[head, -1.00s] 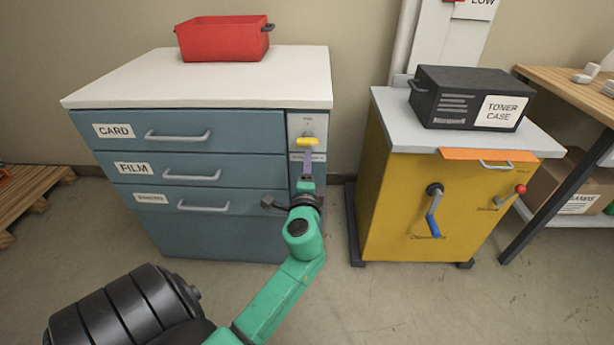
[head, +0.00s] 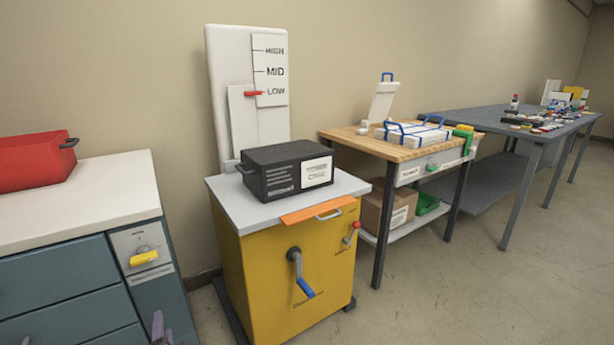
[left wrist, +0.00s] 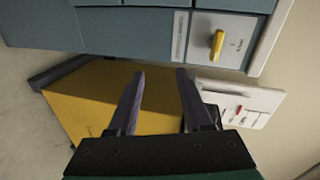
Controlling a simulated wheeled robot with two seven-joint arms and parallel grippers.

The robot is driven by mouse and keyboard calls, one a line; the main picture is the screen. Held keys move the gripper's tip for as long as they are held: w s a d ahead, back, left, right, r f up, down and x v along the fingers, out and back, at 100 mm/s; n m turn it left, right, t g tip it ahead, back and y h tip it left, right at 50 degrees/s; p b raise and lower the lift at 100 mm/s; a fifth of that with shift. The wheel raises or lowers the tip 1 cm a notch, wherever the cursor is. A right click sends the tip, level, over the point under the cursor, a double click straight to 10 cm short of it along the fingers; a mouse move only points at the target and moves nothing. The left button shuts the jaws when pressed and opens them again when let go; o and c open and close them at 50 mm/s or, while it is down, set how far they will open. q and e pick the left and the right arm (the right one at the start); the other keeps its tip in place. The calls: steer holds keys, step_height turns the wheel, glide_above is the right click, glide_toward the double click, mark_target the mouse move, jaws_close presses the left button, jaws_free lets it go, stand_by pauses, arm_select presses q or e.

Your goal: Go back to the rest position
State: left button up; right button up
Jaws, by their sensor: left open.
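My left gripper (head: 161,330) shows only as fingertips at the bottom edge of the head view, in front of the blue-grey drawer cabinet (head: 60,281). In the left wrist view its two purple-grey fingers (left wrist: 158,95) are spread apart with nothing between them. The cabinet's yellow knob (head: 144,257) is clear of the fingers; it also shows in the left wrist view (left wrist: 217,45), beyond the fingertips. My right gripper is in neither view.
A yellow cabinet (head: 270,275) with a blue-handled crank (head: 302,280) stands right of the drawer cabinet, a black case (head: 286,168) on top. A red bin (head: 32,162) sits on the drawer cabinet. A wooden-topped bench (head: 372,146) and a grey table (head: 490,122) stand farther right. Floor in front is clear.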

arm_select(q)
steer(key=s+d+f+n+g+h, duration=0.2)
steer(key=s+f+g, duration=0.1)
steer(key=f, duration=0.8)
steer(key=s+d+f+n+g+h, duration=0.2)
steer(key=s+f+g+h, duration=0.15)
steer(key=f, duration=0.75)
steer(key=s+d+f+n+g+h, duration=0.2)
steer(key=s+d+f, duration=0.1)
steer(key=s+f, duration=0.4)
steer(key=s+d+f+n+g+h, duration=0.1)
steer(key=s+d+f+g, duration=0.15)
steer(key=s+f, duration=0.4)
steer(key=s+a+r+p, duration=0.1)
steer(key=s+r+p, duration=0.8)
steer(key=p, duration=1.3)
steer(key=s, duration=0.5)
steer(key=shift+s+a+r, duration=0.25)
steer(key=shift+s+a, duration=0.05)
steer(key=shift+a, duration=0.05)
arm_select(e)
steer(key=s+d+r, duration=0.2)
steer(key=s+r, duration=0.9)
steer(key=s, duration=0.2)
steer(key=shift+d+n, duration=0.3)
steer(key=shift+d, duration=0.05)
arm_select(q)
steer(key=shift+h, duration=0.25)
